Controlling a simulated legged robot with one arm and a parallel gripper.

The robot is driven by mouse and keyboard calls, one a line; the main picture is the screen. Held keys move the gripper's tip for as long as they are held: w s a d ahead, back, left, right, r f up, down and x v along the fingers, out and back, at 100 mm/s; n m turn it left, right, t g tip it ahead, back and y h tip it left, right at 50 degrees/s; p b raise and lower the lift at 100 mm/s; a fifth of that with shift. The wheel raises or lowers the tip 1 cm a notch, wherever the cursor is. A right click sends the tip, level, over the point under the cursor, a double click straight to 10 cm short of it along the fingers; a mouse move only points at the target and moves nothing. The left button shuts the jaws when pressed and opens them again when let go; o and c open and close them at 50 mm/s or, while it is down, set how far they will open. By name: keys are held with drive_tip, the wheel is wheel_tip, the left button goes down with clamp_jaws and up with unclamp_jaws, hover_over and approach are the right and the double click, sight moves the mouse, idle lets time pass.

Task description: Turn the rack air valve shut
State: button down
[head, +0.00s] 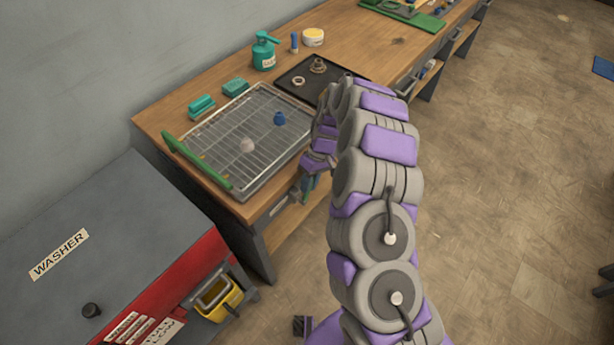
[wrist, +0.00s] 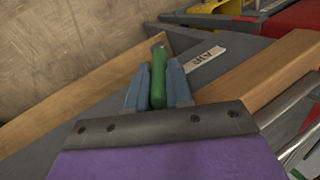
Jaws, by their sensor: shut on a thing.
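The rack air valve's green handle (wrist: 158,62) shows in the wrist view, beside a pale label reading AIR (wrist: 205,58). My gripper (wrist: 156,84) has its two blue fingers on either side of the handle and is shut on it. The handle's far end sticks out beyond the fingertips. In the head view my gripper (head: 307,186) is at the bench's front edge, just right of the wire rack. The valve body is hidden behind the fingers, so how far it is turned is hard to tell.
The wire rack (head: 222,150) on the wooden bench (head: 160,116) holds a white and a blue piece. A dark tray (head: 340,73) with rings lies behind my arm. The grey washer (head: 90,240) and a yellow bucket (head: 222,298) stand at lower left.

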drive_tip(key=shift+s+d+f, duration=0.1)
drive_tip(key=shift+s+d, duration=0.05)
drive_tip(key=c, duration=1.5)
unclamp_jaws()
drive_tip(key=o, duration=0.5)
drive_tip(key=shift+d, duration=0.15)
drive_tip(key=shift+c, duration=0.2)
drive_tip(key=p+v, duration=0.3)
drive_tip(key=v, duration=1.4)
drive_tip(key=shift+w+r, duration=0.2)
drive_tip(key=shift+w, duration=0.05)
drive_tip(key=shift+c, duration=0.3)
